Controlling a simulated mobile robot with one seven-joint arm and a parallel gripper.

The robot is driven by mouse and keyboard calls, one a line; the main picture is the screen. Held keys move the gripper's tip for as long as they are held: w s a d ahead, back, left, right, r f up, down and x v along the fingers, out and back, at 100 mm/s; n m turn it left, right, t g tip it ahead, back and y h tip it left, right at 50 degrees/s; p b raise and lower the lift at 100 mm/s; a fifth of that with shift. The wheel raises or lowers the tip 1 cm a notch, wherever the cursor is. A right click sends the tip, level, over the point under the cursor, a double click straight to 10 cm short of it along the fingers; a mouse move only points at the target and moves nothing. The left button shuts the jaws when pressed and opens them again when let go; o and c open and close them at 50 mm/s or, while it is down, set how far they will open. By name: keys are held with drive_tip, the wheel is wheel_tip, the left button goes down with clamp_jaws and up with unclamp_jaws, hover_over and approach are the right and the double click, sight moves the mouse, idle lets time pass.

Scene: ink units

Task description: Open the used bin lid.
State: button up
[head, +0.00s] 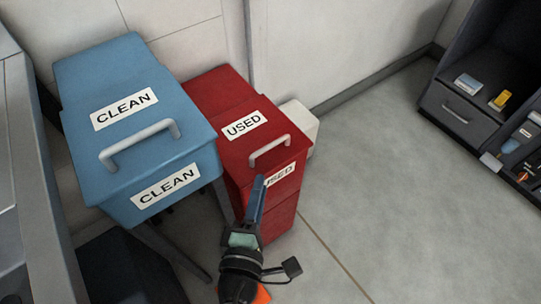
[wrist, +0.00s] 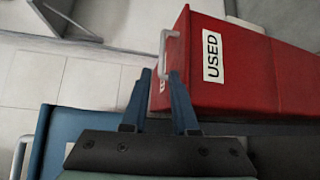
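The used bin (head: 268,205) is red, with "USED" labels on its lid and front. Its lid (head: 212,98) looks shut and carries a pale grey bar handle (head: 270,147) at the front edge. The lid (wrist: 250,65) and handle (wrist: 163,50) also show in the wrist view. My gripper (head: 262,182) is in front of the bin, its tips just below the handle in the head view and partly covering the front label. In the wrist view my gripper (wrist: 161,75) is open, with the handle lined up with the gap. I cannot tell whether the tips touch anything.
A taller blue clean bin (head: 140,130) with its own handle stands close on the left. A white box (head: 299,122) is behind the red bin, by the wall. A dark shelf unit (head: 480,90) stands at the right. The floor between is clear.

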sight(270, 145)
drive_tip(key=x, duration=1.2)
drive_tip(key=shift+w+f, duration=0.4)
clamp_jaws()
idle(0.9)
